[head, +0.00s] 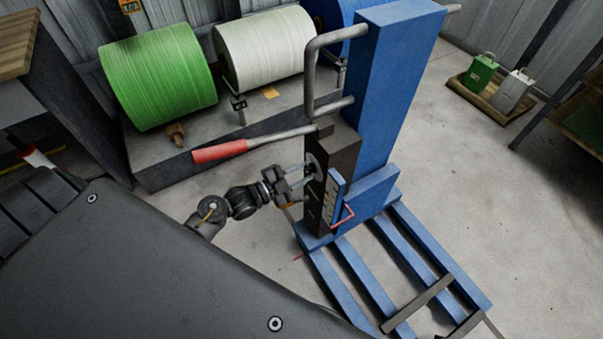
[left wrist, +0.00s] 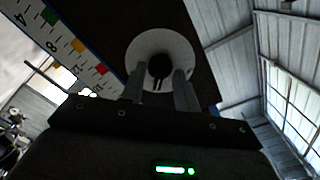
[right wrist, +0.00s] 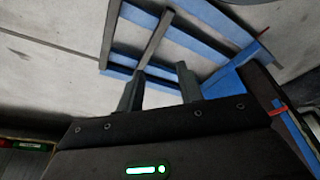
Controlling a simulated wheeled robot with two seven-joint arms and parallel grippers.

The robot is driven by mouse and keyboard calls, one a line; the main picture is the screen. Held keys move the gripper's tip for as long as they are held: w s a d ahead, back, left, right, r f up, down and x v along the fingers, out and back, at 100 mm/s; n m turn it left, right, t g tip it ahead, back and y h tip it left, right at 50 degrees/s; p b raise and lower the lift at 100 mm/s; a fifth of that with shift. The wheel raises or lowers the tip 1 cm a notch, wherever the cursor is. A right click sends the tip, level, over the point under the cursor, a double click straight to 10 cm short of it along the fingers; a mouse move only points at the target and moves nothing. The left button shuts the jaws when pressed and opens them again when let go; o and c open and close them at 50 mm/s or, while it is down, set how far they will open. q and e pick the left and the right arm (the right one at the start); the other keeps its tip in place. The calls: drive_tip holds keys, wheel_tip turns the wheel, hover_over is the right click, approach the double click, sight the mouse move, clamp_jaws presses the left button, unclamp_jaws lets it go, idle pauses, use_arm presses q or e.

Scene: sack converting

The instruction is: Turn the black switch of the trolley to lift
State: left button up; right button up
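The blue trolley (head: 385,95) stands in the middle of the head view, with a dark control box (head: 339,150) on its near side. The black switch (left wrist: 159,67) sits on a round pale plate (left wrist: 140,52) on the dark box in the left wrist view. My left gripper (head: 302,172) is at the box, in front of the plate. Its two fingers are apart, one on each side of the switch, with gaps still visible. In the right wrist view my right gripper (right wrist: 158,85) is open and empty, with the trolley's blue legs beyond it. The head view does not show it.
A red-tipped lever (head: 220,151) sticks out left from the trolley above my left gripper. A numbered scale (head: 334,198) is beside the switch. Green (head: 158,78) and white (head: 266,48) rolls stand behind. Green and white cans sit on a wooden pallet (head: 468,98) at right. Floor right of the trolley is clear.

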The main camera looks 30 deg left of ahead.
use_arm(q)
clamp_jaws()
